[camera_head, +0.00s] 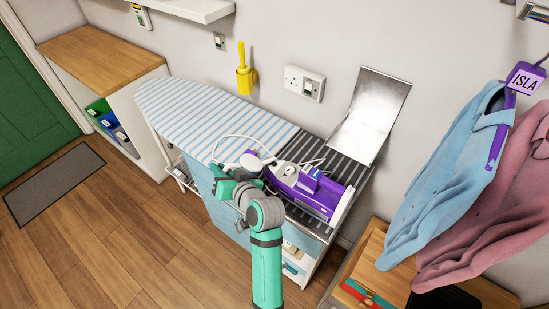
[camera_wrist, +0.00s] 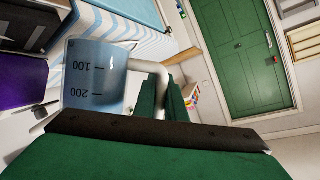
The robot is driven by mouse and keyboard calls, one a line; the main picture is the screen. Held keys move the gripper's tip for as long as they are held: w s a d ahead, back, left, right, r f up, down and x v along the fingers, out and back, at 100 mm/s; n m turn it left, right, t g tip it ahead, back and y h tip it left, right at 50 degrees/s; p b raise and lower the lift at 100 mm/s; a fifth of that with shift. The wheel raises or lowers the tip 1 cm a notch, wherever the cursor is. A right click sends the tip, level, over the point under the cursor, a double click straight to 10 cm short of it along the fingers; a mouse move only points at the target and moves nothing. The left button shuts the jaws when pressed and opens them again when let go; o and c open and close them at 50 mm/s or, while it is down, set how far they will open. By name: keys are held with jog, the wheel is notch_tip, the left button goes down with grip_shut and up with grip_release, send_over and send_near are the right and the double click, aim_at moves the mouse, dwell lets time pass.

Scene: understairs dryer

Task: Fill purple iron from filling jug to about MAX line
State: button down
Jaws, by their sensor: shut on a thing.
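The purple iron (camera_head: 312,190) lies on the dark striped rest (camera_head: 318,149) at the right end of the ironing board. Part of a purple body (camera_wrist: 22,80) shows at the left of the wrist view. My gripper (camera_head: 236,178) is beside the iron's left end, over the board's front edge. In the wrist view it (camera_wrist: 163,100) is shut on the white handle of the clear bluish filling jug (camera_wrist: 96,80). The jug's 100 and 200 marks appear upside down there. Its water level and exact tilt are unclear. My gripper partly hides the jug in the head view. The MAX line cannot be made out.
The blue-striped ironing board (camera_head: 205,112) extends left. A metal flap (camera_head: 370,115) stands behind the iron, near a wall socket (camera_head: 304,83). A white cord loops near the iron. Shirts (camera_head: 450,175) hang at right. A wooden-topped cabinet (camera_head: 100,58) stands at left; the floor in front is open.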

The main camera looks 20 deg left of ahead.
jog(key=shift+r, duration=0.1)
dwell(0.3)
jog(key=shift+r, duration=0.4)
dwell(0.5)
jog(key=shift+d+r+m+y, duration=0.1)
jog(key=shift+r+m+y, duration=0.2)
jog(key=shift+r+m, duration=0.1)
dwell(0.5)
jog(key=shift+w+r, duration=0.1)
jog(key=shift+r, duration=0.3)
jog(key=shift+r, duration=0.1)
dwell(0.4)
jog(key=shift+w+d+r+m+g, duration=0.1)
jog(key=shift+r+m+g, duration=0.2)
jog(key=shift+m, duration=0.1)
